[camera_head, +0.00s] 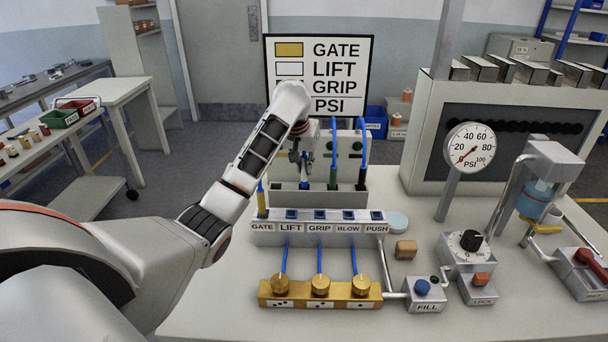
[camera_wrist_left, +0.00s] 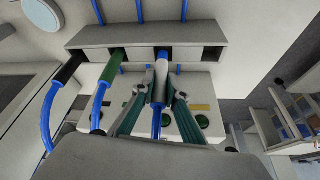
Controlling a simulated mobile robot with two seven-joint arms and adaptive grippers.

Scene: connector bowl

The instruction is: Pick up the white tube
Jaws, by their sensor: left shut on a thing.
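The white tube (camera_wrist_left: 161,72) has a white connector body with a blue hose below it in the left wrist view. My left gripper (camera_wrist_left: 162,98) is shut on it, one finger on each side. In the head view this gripper (camera_head: 301,165) is above the grey slotted rack (camera_head: 290,198), and its arm hides part of the rack's back. The white tube's end is at a rack slot; I cannot tell whether it is still seated. The green connector (camera_head: 333,178) and black connector (camera_head: 361,178) stand in the rack to the right. My right gripper is not in view.
A yellow connector (camera_head: 262,200) stands in the GATE port of the labelled port block (camera_head: 320,239). The LIFT, GRIP, BLOW and PUSH ports look empty. A brass valve block (camera_head: 319,298) is in front. A sign (camera_head: 345,60) and a gauge (camera_head: 469,147) stand behind and right.

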